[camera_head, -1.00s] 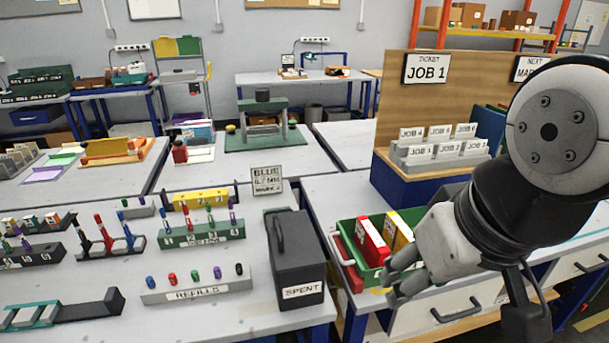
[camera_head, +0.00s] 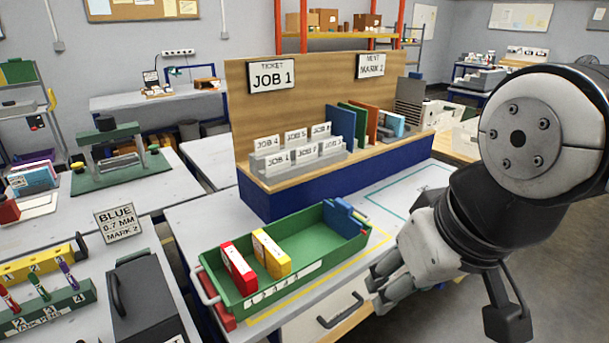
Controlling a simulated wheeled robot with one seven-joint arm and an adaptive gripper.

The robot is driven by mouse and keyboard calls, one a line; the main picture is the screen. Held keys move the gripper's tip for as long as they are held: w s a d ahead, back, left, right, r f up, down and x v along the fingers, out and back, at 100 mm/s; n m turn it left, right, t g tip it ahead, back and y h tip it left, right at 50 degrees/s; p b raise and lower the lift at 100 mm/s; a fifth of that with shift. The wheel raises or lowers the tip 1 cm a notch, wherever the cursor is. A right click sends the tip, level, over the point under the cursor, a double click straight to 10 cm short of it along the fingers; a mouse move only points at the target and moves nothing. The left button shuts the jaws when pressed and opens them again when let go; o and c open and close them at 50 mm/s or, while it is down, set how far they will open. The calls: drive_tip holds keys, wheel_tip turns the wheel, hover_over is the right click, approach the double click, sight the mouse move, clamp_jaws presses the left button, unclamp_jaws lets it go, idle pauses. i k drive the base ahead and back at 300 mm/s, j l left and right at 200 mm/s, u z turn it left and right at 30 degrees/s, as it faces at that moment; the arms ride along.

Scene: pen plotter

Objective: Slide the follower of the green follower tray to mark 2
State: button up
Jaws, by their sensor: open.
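The green follower tray (camera_head: 312,235) stands on the near right worktop, inside a yellow outline. A blue block (camera_head: 345,218), which looks like the follower, sits at its right end. A red folder (camera_head: 238,268) and a yellow folder (camera_head: 271,254) stand upright at the left end, with bare green floor between them and the blue block. A white strip with small marks runs along the tray's front wall; its numbers are too small to read. My gripper (camera_head: 376,288) is open and empty, in front of and right of the tray, apart from it.
A blue-fronted shelf (camera_head: 320,190) with job cards and folders stands behind the tray. A dark box (camera_head: 147,298) stands to the left. The worktop right of the tray looks clear.

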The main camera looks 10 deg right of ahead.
sight(336, 215)
drive_tip(key=l+z, duration=0.1)
drive_tip(key=z, duration=0.15)
drive_tip(key=i+l+u, duration=0.2)
drive_tip(key=i+l, duration=0.15)
drive_tip(key=i+l+u, duration=0.2)
drive_tip(key=i+l, duration=0.15)
drive_tip(key=l, duration=0.25)
